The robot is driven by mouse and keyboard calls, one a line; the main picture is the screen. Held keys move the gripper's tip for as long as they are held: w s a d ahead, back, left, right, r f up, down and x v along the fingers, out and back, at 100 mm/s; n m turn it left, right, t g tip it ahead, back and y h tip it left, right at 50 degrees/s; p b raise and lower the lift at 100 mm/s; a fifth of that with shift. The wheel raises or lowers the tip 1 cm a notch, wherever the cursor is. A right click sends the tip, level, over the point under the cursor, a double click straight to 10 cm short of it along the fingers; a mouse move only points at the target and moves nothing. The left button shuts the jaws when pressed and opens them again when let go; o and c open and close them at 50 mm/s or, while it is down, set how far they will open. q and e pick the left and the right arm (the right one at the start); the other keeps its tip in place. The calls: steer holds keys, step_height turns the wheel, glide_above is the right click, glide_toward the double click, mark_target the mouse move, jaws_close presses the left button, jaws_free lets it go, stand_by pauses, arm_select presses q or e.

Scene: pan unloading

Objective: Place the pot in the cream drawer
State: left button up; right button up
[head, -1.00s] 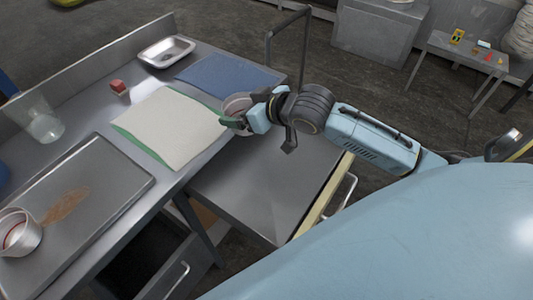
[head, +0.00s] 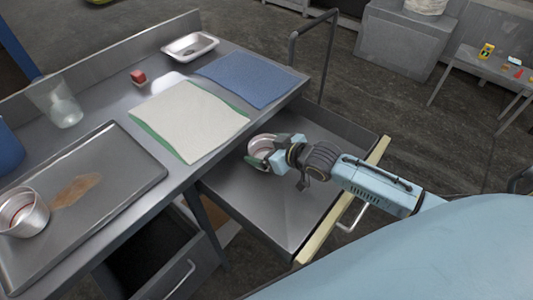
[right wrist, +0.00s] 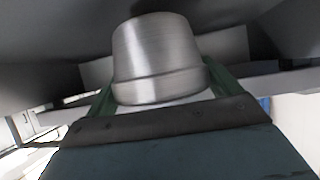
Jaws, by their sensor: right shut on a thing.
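A small metal pot (head: 262,146) with a reddish inside is held by my right gripper (head: 270,155). In the right wrist view the pot (right wrist: 160,60) sits between the green finger pads of the gripper (right wrist: 160,97). The cream drawer (head: 318,234) is pulled out, with a cream front edge and a grey metal inside. The pot and right gripper are over the drawer's inside, near its back by the counter edge. I cannot tell whether the pot touches the drawer floor. My left gripper is not in view.
A second metal pot (head: 22,212) stands on a metal tray (head: 118,152) on the counter. A dark lower drawer (head: 195,255) stands open. Most of the cream drawer is empty.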

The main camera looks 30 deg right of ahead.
steer(key=shift+f, duration=0.8)
steer(key=shift+f, duration=0.15)
steer(key=o, duration=0.7)
steer(key=shift+o, duration=0.2)
steer(key=shift+s+r, duration=0.15)
steer(key=shift+r, duration=0.05)
steer(key=shift+p+v, duration=0.75)
steer(key=shift+v, duration=2.85)
